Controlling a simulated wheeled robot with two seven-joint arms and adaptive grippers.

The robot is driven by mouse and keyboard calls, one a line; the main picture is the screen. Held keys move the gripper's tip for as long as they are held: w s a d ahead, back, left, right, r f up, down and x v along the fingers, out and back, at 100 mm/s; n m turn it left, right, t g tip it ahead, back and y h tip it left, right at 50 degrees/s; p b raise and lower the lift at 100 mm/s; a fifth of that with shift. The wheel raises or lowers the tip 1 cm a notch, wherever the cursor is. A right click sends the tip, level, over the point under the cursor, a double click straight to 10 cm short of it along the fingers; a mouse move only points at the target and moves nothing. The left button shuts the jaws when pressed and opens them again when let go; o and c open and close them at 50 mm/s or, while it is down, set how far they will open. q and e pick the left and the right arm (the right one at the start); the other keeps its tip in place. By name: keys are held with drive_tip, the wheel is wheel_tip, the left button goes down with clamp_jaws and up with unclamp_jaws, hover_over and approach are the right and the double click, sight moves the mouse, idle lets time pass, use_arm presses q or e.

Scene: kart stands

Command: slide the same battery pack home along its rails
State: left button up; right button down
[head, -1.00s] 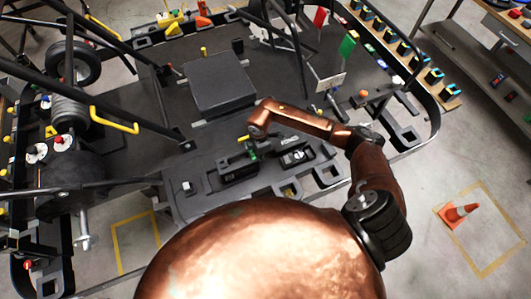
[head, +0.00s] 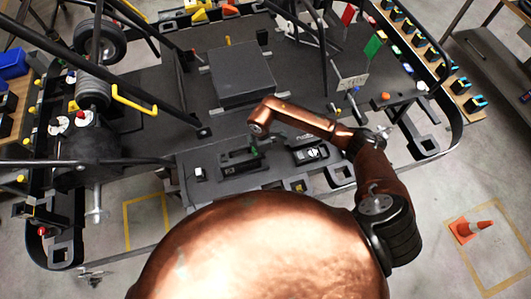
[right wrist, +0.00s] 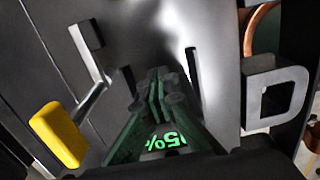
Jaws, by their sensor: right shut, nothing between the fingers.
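The dark battery pack (head: 240,168) lies low in its bay on the kart stand's black deck (head: 190,152). My right gripper (head: 254,150) is over it, mostly hidden under my wrist in the head view, with a green glint beside it. In the right wrist view its shut fingers (right wrist: 158,85) meet with nothing between them. A green percent readout (right wrist: 165,142) glows close to the fingers and tints them; how far the pack sits along its rails cannot be told. My left gripper is not in view.
A dark box with a round light face (head: 312,153) sits right of the pack. A large black block (head: 240,75) stands behind it. Black tubes cross the left and back. A yellow handle (head: 133,100) is at left.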

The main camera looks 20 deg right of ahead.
drive_tip(key=shift+a+r, duration=0.1)
drive_tip(key=shift+a, duration=0.3)
drive_tip(key=d, duration=0.4)
drive_tip(key=shift+d+r, duration=0.25)
drive_tip(key=shift+d, duration=0.05)
drive_tip(key=d+r+p, duration=0.3)
drive_tip(key=r, duration=0.7)
drive_tip(key=d+r+p, duration=0.3)
drive_tip(key=r, duration=0.8)
drive_tip(key=shift+s+r, duration=0.15)
drive_tip(key=shift+s, duration=0.1)
drive_tip(key=shift+d, duration=0.15)
idle(0.4)
